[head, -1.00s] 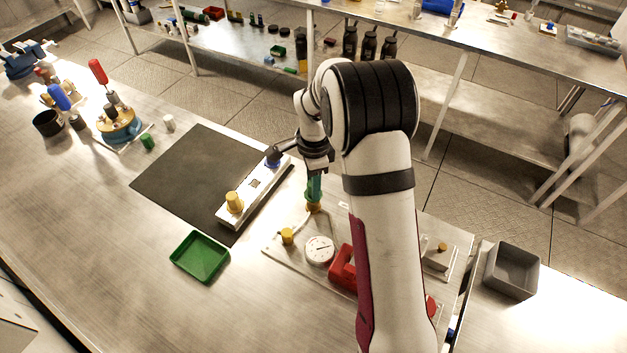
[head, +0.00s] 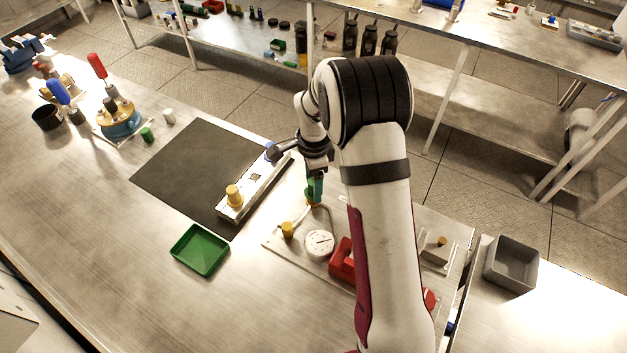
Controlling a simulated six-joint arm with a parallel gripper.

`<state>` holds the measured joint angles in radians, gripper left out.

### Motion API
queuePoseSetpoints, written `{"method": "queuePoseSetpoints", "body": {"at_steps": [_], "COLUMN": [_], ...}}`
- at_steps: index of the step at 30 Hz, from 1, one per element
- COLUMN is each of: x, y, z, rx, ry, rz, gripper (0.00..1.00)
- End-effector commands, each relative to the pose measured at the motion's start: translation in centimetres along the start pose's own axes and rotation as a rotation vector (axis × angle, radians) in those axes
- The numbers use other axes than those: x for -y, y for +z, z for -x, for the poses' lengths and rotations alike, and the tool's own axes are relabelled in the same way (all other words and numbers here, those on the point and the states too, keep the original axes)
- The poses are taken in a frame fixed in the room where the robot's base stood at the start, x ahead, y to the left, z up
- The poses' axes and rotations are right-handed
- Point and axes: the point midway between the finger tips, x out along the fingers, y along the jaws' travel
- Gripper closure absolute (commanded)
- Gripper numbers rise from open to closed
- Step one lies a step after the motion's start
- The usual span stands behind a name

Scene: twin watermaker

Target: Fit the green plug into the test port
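A small green plug-like cylinder (head: 147,135) stands on the bench at left, near a white one. My gripper (head: 313,194) points down at the back edge of the metal plate with the gauge. A green part shows at its fingertips; I cannot tell whether this is a finger or something held. A brass-yellow fitting just below the fingertips, with a thin hose running from it, may be the test port; the gripper partly hides it. A white round gauge (head: 319,245) and a yellow knob (head: 287,230) sit on the same plate.
A white block (head: 252,188) with a yellow and a blue knob lies on the dark mat (head: 190,170). A green tray (head: 200,250) is in front. A red part (head: 342,262) is beside my arm. A grey bin (head: 511,265) stands at right. The front bench is clear.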

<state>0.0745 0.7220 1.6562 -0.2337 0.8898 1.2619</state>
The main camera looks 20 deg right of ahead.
Motion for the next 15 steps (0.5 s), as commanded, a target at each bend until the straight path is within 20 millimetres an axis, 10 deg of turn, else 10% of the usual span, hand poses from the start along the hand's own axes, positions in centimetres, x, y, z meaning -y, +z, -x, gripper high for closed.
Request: {"method": "queuePoseSetpoints", "body": {"at_steps": [8,15], "x": [0.1,0.1], "y": [0.0,0.0], "z": [0.6,6.6], "rx": [0.000,-0.001], "ry": [-0.003,-0.007], "rz": [0.001,0.000], "gripper": [0.31,0.31]}}
